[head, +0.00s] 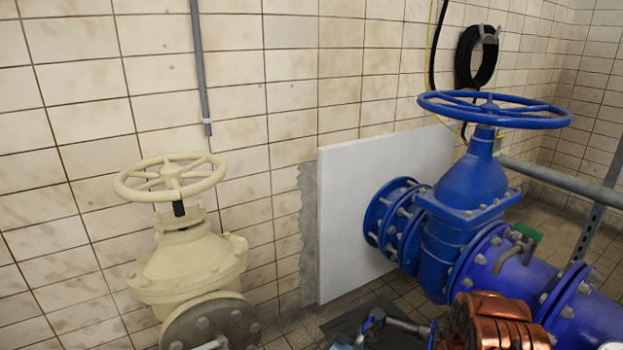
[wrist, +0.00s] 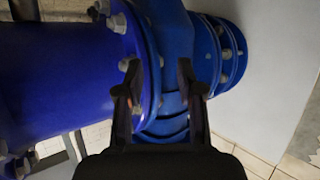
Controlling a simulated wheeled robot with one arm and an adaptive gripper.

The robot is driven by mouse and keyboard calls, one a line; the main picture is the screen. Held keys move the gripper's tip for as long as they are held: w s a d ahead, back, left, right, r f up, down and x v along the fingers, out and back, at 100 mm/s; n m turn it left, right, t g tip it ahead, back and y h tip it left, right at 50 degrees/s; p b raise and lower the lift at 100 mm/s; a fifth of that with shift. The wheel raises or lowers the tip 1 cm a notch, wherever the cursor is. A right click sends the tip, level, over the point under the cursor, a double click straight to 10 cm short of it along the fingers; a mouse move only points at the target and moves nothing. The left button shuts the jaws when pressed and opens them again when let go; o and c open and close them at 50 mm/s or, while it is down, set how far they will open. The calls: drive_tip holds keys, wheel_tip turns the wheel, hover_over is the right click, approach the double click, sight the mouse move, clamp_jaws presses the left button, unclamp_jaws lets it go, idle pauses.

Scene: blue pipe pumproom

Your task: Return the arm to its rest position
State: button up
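My gripper (wrist: 159,78) shows in the wrist view with its two dark fingers spread apart. Nothing is held between them. Behind the fingers is a blue flanged pipe (wrist: 62,62); I cannot tell how far it is from the fingertips. In the head view, copper-coloured parts of my arm show at the bottom right, in front of the blue pipe. I cannot make out my fingers for certain in the head view.
A blue valve with a handwheel (head: 494,108) stands on the pipe at right. A cream valve (head: 188,262) stands at left. A white panel (head: 345,222) leans near the tiled wall. A grey rail (head: 560,180) runs behind the blue valve.

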drive_tip(key=s+a+r+g+y+p, duration=0.1)
drive_tip(key=a+r+g+p, duration=0.15)
drive_tip(key=r, duration=0.75)
drive_tip(key=s+a+r+g+y+p, duration=0.1)
drive_tip(key=a+r+p, duration=0.25)
drive_tip(key=r, duration=0.65)
drive_tip(key=s+a+r+g+p, duration=0.1)
drive_tip(key=s+a+r+p, duration=0.1)
drive_tip(key=s+a+r, duration=0.3)
drive_tip(key=s+r+n+g+y+p, duration=0.1)
drive_tip(key=s+r+p, duration=0.15)
drive_tip(key=r, duration=0.45)
drive_tip(key=s+a+r+g+p, duration=0.2)
drive_tip(key=s+a+r+p, duration=0.15)
drive_tip(key=r, duration=0.25)
drive_tip(key=s+a+r+n+g+p, duration=0.1)
drive_tip(key=s+a+r+g+p, duration=0.1)
drive_tip(key=s+r, duration=0.6)
drive_tip(key=s+a+r+g+y+p, duration=0.1)
drive_tip(key=s+a+r+p, duration=0.4)
drive_tip(key=s, duration=1.3)
drive_tip(key=s+a+r+n+g+p, duration=0.1)
drive_tip(key=s+a+r+g+p, duration=0.3)
drive_tip(key=s+r, duration=0.8)
drive_tip(key=shift+s+n+y, duration=0.3)
drive_tip(key=shift+s+y, duration=0.1)
drive_tip(key=shift+s, duration=0.05)
